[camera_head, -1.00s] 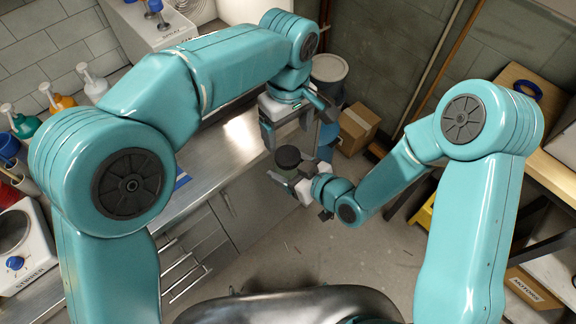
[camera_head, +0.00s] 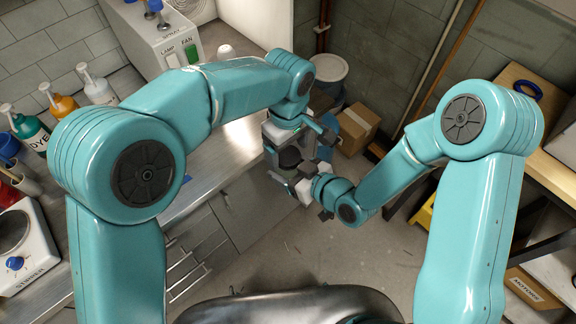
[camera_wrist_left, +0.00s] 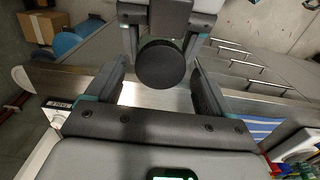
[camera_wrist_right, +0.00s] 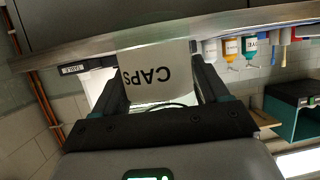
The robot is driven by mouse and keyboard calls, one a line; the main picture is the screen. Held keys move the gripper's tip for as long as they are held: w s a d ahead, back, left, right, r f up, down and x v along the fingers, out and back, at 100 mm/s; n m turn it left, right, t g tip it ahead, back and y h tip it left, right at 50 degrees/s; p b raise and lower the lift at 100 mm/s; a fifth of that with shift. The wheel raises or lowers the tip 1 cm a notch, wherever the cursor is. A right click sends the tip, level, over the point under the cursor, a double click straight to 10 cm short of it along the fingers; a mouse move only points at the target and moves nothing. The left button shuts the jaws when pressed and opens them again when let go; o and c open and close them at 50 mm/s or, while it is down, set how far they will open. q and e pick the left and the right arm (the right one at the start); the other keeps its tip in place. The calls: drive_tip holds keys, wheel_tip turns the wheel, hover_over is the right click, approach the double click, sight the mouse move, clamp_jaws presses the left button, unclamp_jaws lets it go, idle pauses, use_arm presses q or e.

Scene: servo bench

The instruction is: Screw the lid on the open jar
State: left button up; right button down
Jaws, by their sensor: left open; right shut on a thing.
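My right gripper (camera_head: 288,172) is shut on a pale, see-through jar (camera_wrist_right: 158,72) marked CAPS, which appears upside down in the right wrist view. A round black disc, apparently the lid (camera_wrist_left: 162,64), covers the jar's top in the left wrist view. It also shows as a dark round shape in the head view (camera_head: 288,157). My left gripper (camera_head: 290,143) is open just above it, with its fingers on either side and gaps visible. I cannot tell how tightly the lid sits. The jar's mouth is hidden.
A steel bench (camera_head: 205,160) with drawers runs along the left, carrying pump bottles (camera_head: 98,88), a stripper unit (camera_head: 22,245) and a lamp-and-fan box (camera_head: 165,40). A cardboard box (camera_head: 357,127) and a lidded drum (camera_head: 328,72) stand behind the grippers. Open floor lies in front.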

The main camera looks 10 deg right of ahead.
use_arm(q)
drive_tip(key=shift+f, duration=0.45)
drive_tip(key=shift+c, duration=0.4)
drive_tip(key=c, duration=1)
drive_tip(key=m, duration=0.6)
drive_tip(key=shift+m, duration=0.3)
drive_tip(key=o, duration=1.1)
drive_tip(key=shift+o, duration=0.2)
